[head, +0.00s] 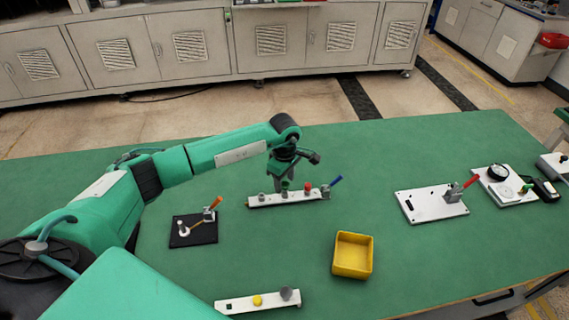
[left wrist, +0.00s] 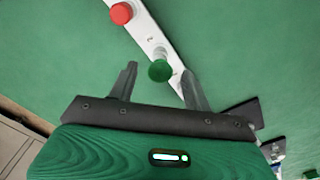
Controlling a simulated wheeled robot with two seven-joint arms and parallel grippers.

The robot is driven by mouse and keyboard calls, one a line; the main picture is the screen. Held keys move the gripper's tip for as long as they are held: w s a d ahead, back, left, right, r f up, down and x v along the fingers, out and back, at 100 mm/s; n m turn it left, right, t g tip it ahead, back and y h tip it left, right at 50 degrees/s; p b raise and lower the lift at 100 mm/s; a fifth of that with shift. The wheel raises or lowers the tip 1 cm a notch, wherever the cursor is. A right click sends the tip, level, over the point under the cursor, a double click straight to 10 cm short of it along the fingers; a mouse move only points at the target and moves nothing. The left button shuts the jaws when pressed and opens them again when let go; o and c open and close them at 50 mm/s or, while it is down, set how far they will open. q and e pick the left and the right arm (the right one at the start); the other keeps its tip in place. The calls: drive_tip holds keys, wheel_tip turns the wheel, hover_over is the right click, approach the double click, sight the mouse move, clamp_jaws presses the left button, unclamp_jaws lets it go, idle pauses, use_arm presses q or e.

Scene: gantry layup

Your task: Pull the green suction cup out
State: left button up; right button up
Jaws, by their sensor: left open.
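The green suction cup (left wrist: 160,71) sits on a white bar (left wrist: 155,37) in the left wrist view. It lies between the two fingers of my left gripper (left wrist: 159,67), which are spread with clear gaps on both sides. In the head view the left gripper (head: 281,184) points down over the white bar (head: 290,197), and the green suction cup (head: 285,185) shows small beside the fingers. A red cup (left wrist: 121,13) stands on the same bar, farther along from the green one. My right gripper is not in view.
On the bar, a blue-handled clamp (head: 329,189) stands at the right end. A black plate (head: 193,230) with an orange-handled clamp lies to the left. A yellow bin (head: 353,255) and another white bar (head: 262,301) lie nearer. A white plate (head: 431,204) lies right. Green table between is clear.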

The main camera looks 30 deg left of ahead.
sight(285, 184)
use_arm(q)
drive_tip(key=shift+f+p, duration=0.45)
drive_tip(key=shift+f, duration=1.85)
clamp_jaws()
drive_tip(key=shift+r, duration=0.1)
drive_tip(key=shift+r, duration=0.4)
drive_tip(key=shift+r, duration=0.2)
drive_tip(key=shift+r+p, duration=0.55)
drive_tip(key=shift+r, duration=0.45)
